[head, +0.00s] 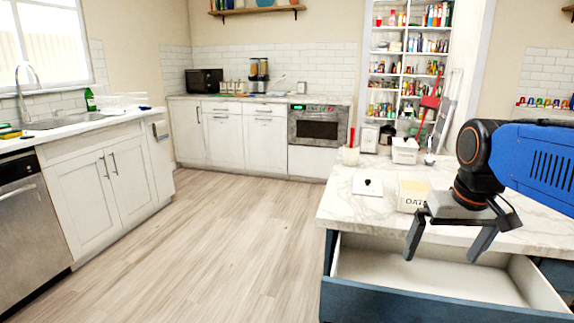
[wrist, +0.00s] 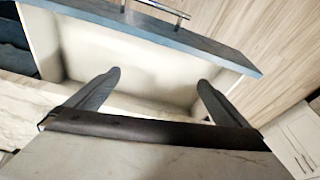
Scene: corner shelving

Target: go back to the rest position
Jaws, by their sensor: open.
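My gripper (head: 446,243) is open and empty. It hangs over the front edge of the marble counter (head: 336,207), above the pulled-out drawer. In the wrist view its two fingers (wrist: 155,85) are spread wide with nothing between them. The open drawer (wrist: 140,58) beneath has a pale, empty-looking interior and a blue front (head: 440,302). Part of the drawer is hidden by my fingers.
On the counter stand a box lettered "OAT" (head: 412,195), a white lid with a dark knob (head: 367,186), a cup (head: 350,156) and a white container (head: 405,150). Open wooden floor (head: 190,240) lies to the left. Shelving (head: 405,70) stands behind.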

